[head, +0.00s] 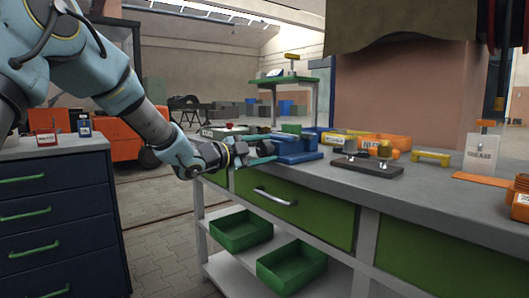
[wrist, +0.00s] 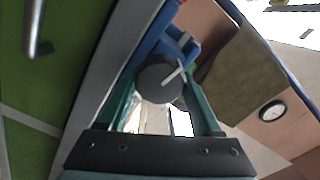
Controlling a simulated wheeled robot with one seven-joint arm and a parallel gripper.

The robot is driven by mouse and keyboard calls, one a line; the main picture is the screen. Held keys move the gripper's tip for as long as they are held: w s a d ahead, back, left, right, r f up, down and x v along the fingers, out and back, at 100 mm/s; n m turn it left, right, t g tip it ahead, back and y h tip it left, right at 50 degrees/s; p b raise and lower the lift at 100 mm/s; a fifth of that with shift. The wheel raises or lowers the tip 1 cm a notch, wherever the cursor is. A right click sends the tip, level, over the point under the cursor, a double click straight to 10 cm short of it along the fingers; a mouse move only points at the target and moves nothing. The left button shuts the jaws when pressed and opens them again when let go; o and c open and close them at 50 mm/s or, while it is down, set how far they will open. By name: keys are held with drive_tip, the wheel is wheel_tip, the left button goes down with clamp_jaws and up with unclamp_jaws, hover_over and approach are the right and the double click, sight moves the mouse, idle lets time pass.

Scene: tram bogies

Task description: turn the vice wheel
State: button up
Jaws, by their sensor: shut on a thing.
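The blue vice (head: 297,150) stands at the front edge of the workbench; part of it shows in the wrist view (wrist: 172,44). Its wheel is a dark round disc (wrist: 159,79) with a pale stripe running up to the right from its middle. My gripper (head: 264,153) reaches the vice from the left in the head view. In the wrist view its two teal fingers (wrist: 162,88) lie on either side of the wheel, shut on its rim. In the head view the fingers and wrist partly cover the wheel.
A dark block with knobs (head: 367,166), a yellow handle (head: 431,157) and orange bins (head: 385,142) stand right of the vice. Below are a green drawer with a grey handle (head: 275,197) and green trays (head: 242,231). A navy cabinet (head: 60,215) stands left, with floor between.

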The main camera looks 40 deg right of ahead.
drive_tip(key=o, duration=1.4)
drive_tip(key=shift+f, duration=0.1)
drive_tip(key=shift+p, duration=0.3)
